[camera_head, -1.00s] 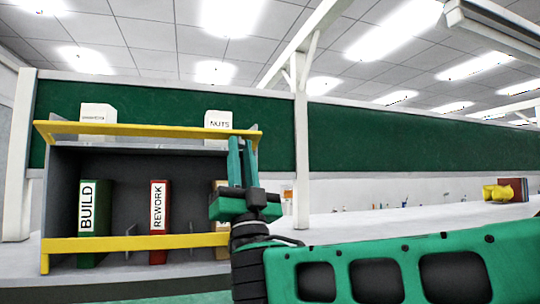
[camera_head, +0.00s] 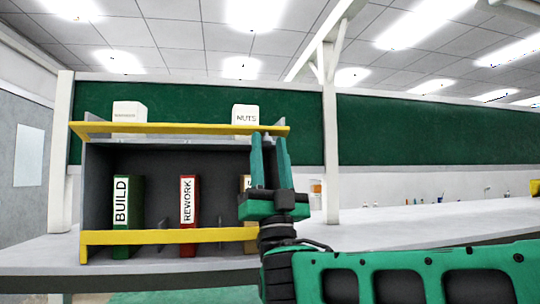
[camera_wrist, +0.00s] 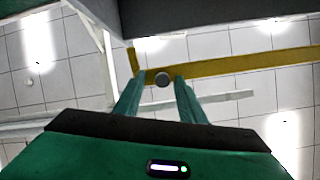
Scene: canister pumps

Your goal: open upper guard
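The upper guard (camera_head: 180,129) is a yellow bar along the top front of a grey shelf unit. In the wrist view the yellow bar (camera_wrist: 240,66) runs across behind the fingertips. My gripper (camera_head: 269,138) points up in front of the bar's right end, with its fingertips around the bar's height. I cannot tell whether either finger touches the bar.
A lower yellow bar (camera_head: 165,237) crosses the shelf front. Behind it stand a green BUILD binder (camera_head: 121,215), a red REWORK binder (camera_head: 188,215) and a partly hidden one. Two white boxes, one labelled NUTS (camera_head: 245,114), sit on top. A white post (camera_head: 330,150) stands to the right.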

